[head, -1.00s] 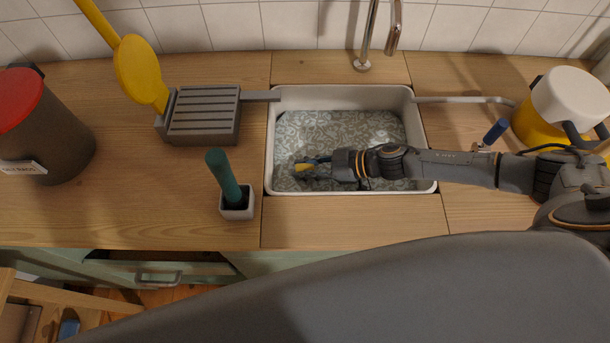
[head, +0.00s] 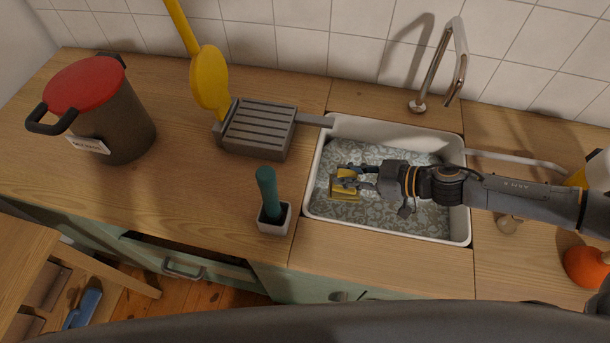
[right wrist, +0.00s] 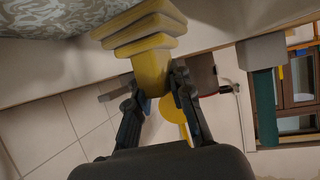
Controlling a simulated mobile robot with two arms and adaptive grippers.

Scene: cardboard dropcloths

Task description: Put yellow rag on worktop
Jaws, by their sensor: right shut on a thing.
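The yellow rag (head: 345,193) is folded in layers and hangs in the fingers of my right gripper (head: 349,173), over the patterned floor of the white sink (head: 456,215). In the right wrist view the folded rag (right wrist: 146,38) sticks out past the fingertips, its lower end pinched between the two fingers of the right gripper (right wrist: 157,85). The rag looks raised inside or above the sink; its exact height is hard to tell. The wooden worktop (head: 190,190) runs to the left of the sink. My left gripper is not in view.
A grey slatted rack (head: 258,128) with a yellow spoon (head: 209,78) and a red-lidded bin (head: 125,125) stand farther left. The tap (head: 440,70) rises behind. Worktop between bin and brush is bare.

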